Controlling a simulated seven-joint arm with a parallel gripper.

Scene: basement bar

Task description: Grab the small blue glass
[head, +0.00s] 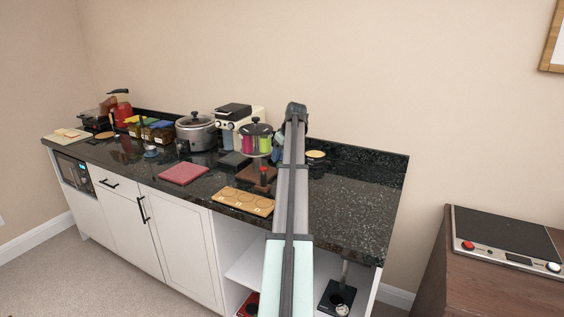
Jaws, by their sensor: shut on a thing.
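My arm reaches from the bottom of the head view up over the black speckled counter (345,205). Its far end is a dark joint near the back wall. My gripper is hidden behind the arm, so its fingers and anything in them do not show. No small blue glass can be clearly made out. A small bluish item (151,151) stands on the left half of the counter, too small to identify.
A silver cooker (196,131), a coffee machine (234,117) and a lidded pot (256,138) stand along the back. A red board (183,173) and a wooden tray (243,201) lie in front. The counter's right end is mostly clear. A hotplate (505,236) sits on a brown cabinet.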

